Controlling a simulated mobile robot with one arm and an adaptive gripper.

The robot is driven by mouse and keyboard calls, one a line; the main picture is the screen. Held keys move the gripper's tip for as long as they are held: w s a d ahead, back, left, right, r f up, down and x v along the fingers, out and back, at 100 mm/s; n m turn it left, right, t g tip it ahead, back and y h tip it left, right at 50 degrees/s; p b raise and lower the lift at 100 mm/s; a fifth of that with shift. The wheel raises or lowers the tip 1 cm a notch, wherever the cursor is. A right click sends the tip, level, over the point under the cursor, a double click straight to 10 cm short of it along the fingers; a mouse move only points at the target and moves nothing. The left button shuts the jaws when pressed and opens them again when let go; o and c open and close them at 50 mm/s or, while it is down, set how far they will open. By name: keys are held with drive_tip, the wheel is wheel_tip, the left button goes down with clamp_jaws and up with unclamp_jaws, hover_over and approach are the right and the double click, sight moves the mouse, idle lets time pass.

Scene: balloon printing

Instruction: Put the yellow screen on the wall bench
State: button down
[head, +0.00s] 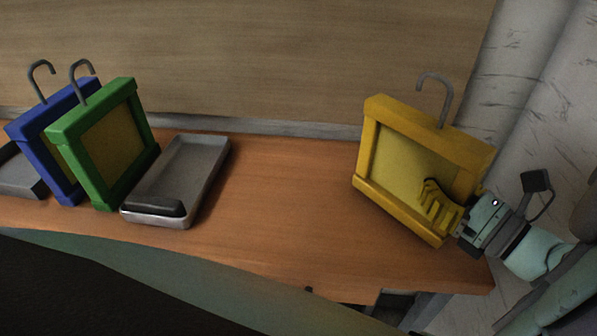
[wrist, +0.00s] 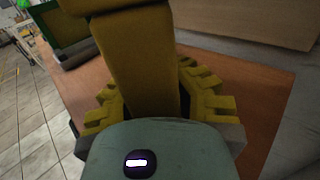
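The yellow screen (head: 405,160), a thick yellow frame with a grey hook on top, is upright and slightly tilted at the right end of the orange-brown bench (head: 290,215). Its lower edge appears at the bench top; I cannot tell if it bears its full weight. My gripper (head: 440,207), with yellow ribbed fingers, reaches in from the right and is shut on the frame's right side bar. In the wrist view, the bar of the yellow screen (wrist: 143,65) runs between the two fingers of my gripper (wrist: 160,90), which close in on both sides.
A green screen (head: 108,145) and a blue screen (head: 35,125) stand at the bench's left. A grey tray (head: 205,165) with a dark block (head: 155,206) lies beside them. The bench middle is clear. A wooden panel (head: 250,60) stands behind; a pale wall is at right.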

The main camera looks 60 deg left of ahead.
drive_tip(key=shift+s+f, duration=0.1)
drive_tip(key=shift+f, duration=0.25)
drive_tip(key=c, duration=1.1)
unclamp_jaws()
drive_tip(key=shift+c, duration=0.2)
drive_tip(key=d, duration=0.2)
drive_tip(key=d+b, duration=0.1)
drive_tip(key=d, duration=0.3)
drive_tip(key=shift+w+d+f, duration=0.15)
drive_tip(key=shift+w+d, duration=0.1)
drive_tip(key=shift+w, duration=0.1)
drive_tip(key=shift+s+d, duration=0.1)
drive_tip(key=shift+d, duration=0.4)
